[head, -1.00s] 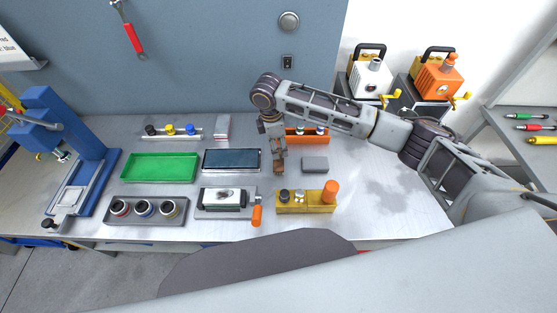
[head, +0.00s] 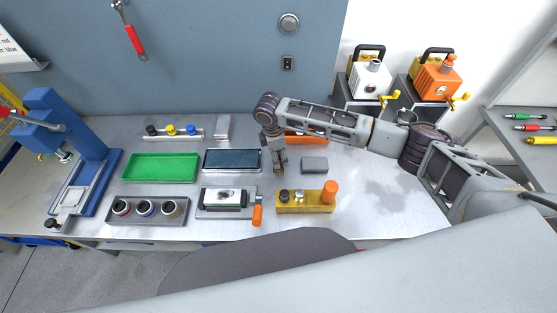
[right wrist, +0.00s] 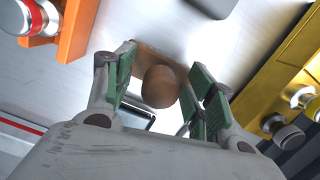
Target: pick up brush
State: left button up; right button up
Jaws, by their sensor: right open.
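The brush (right wrist: 160,86) shows in the right wrist view as a brown wooden piece with a rounded knob. It stands on the metal bench between the two green-padded fingers of my right gripper (right wrist: 165,92). The fingers are open, one on each side of the knob, and I cannot tell whether either touches it. In the head view my right gripper (head: 278,165) points down at the bench, between the dark blue tray and the small grey block, and mostly hides the brush. My left gripper is not in view.
The dark blue tray (head: 231,170) is left of the gripper, the grey block (head: 314,164) right. A yellow fixture (head: 290,208) stands in front and an orange holder (head: 305,139) behind. A green tray (head: 160,178) lies further left. The bench's right part is clear.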

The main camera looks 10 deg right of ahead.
jog(key=shift+c, duration=0.5)
jog(key=c, duration=1.1)
jog(key=shift+r, duration=0.1)
jog(key=shift+r+b, duration=0.55)
jog(key=shift+r, duration=4.4)
jog(key=o, duration=0.3)
jog(key=shift+c, duration=0.8)
